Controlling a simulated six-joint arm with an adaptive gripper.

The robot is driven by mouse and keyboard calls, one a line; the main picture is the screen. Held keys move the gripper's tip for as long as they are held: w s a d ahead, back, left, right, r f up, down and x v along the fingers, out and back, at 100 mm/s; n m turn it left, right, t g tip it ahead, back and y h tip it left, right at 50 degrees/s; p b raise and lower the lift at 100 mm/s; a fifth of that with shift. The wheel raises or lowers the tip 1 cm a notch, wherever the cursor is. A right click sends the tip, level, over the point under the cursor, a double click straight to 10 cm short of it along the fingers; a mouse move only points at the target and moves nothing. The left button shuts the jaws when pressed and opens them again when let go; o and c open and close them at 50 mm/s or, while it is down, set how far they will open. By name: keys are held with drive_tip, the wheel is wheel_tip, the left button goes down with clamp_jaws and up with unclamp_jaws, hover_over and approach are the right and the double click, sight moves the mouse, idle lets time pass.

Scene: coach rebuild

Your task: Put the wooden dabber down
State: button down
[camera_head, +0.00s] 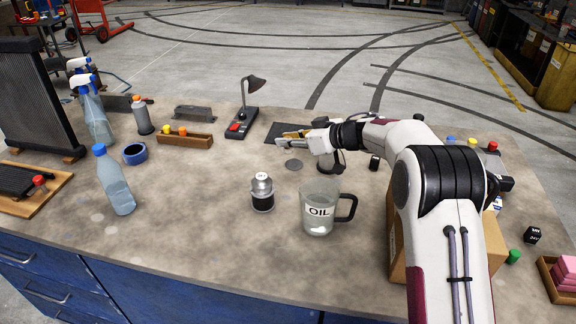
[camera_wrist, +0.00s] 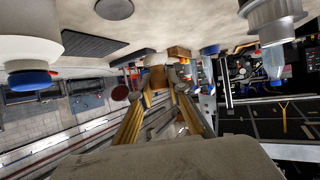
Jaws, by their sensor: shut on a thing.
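My gripper (camera_head: 287,139) reaches in from the right over the back middle of the bench, roughly level. In the wrist view its two yellow-sided fingers (camera_wrist: 160,90) close on a small tan piece, the wooden dabber (camera_wrist: 157,76). In the head view the dabber is too small and too mixed with the fingers to make out clearly. The gripper is beside a dark flat mat (camera_head: 277,128), which also shows in the wrist view (camera_wrist: 95,47). I cannot tell the height of the dabber above the bench.
A grey disc (camera_head: 294,164) lies in front of the gripper. A lamp (camera_head: 240,125) and a wooden rack (camera_head: 182,141) stand to its left. A silver-black bottle (camera_head: 262,194), an OIL jug (camera_head: 320,208) and a cardboard box (camera_head: 398,262) stand nearer. The bench's left middle has bare room.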

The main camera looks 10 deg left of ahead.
sight(288, 152)
drive_tip(key=shift+f, duration=2.2)
drive_tip(key=shift+f, duration=1.85)
drive_tip(key=shift+f, duration=0.15)
drive_tip(key=c, duration=1.9)
unclamp_jaws()
drive_tip(key=shift+r, duration=0.2)
drive_tip(key=shift+v, duration=3.75)
